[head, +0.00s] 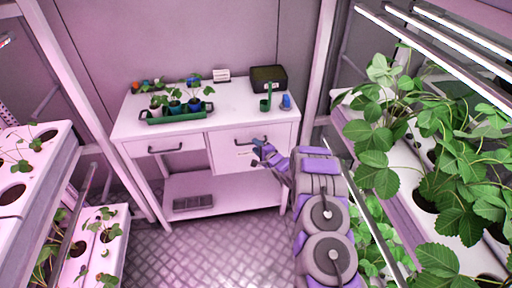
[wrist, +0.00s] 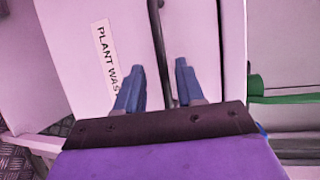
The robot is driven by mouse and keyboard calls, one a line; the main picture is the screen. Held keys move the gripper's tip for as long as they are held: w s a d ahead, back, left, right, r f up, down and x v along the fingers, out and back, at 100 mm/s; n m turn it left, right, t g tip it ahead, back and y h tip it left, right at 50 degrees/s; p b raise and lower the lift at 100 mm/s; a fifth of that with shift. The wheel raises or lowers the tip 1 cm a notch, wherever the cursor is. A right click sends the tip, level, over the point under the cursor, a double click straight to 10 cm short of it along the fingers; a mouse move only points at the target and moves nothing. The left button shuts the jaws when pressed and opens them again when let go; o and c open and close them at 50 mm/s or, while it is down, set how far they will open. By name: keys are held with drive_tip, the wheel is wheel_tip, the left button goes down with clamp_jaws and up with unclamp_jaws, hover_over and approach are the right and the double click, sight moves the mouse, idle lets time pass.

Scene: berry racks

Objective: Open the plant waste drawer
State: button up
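The plant waste drawer (head: 225,158) is the right, deeper drawer of the white bench. Its front looks flush with the bench. It has a dark bar handle (wrist: 157,40) and a white label (wrist: 106,55) reading "PLANT WAS", the rest hidden by my gripper. My gripper (wrist: 158,78) is open, with its two blue fingers on either side of the handle bar in the wrist view. Contact with the bar cannot be told. In the head view my gripper (head: 261,151) is in front of this drawer and hides part of the handle.
The bench top (head: 232,112) carries a green tray (head: 176,119) with potted seedlings, a black box (head: 268,78) and a green holder (head: 265,103). A second drawer (head: 180,145) is at left. Plant racks stand on both sides. The floor (head: 215,235) before the bench is clear.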

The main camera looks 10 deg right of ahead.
drive_tip(key=shift+w+a+f, duration=0.1)
drive_tip(key=shift+w+a, duration=0.7)
drive_tip(key=shift+a, duration=0.2)
drive_tip(key=shift+d, duration=0.9)
drive_tip(key=shift+c, duration=1.2)
drive_tip(key=shift+a, duration=0.7)
clamp_jaws()
drive_tip(key=shift+d, duration=0.35)
